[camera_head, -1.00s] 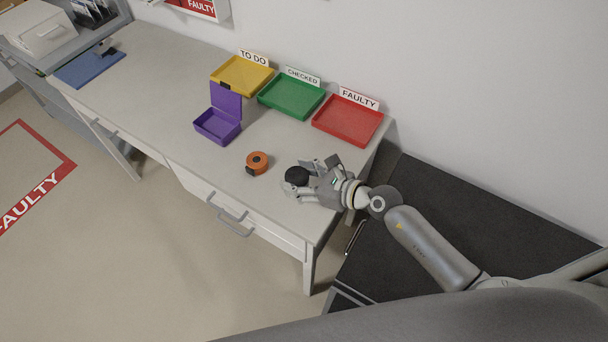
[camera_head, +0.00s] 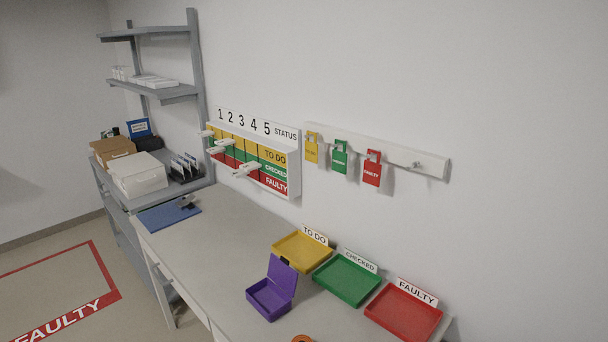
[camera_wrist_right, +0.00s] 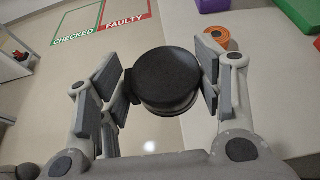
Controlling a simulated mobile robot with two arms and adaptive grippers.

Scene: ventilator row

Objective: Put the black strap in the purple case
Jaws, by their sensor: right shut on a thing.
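The black strap (camera_wrist_right: 167,82) is a round dark coil in the right wrist view. My right gripper (camera_wrist_right: 160,76) is shut on it, with finger pads at both sides. The strap and this gripper are outside the head view. The purple case (camera_head: 268,299) stands on the bench with its lid raised; it looks empty in the head view. A purple corner also shows at the upper right of the right wrist view. My left gripper is in neither current view.
An orange coil (camera_wrist_right: 218,37) lies on the bench. Yellow (camera_head: 301,251), green (camera_head: 346,279) and red (camera_head: 403,311) trays stand behind and right of the case. A blue mat (camera_head: 168,217) lies at the far left. A status board (camera_head: 250,155) and hanging tags are on the wall.

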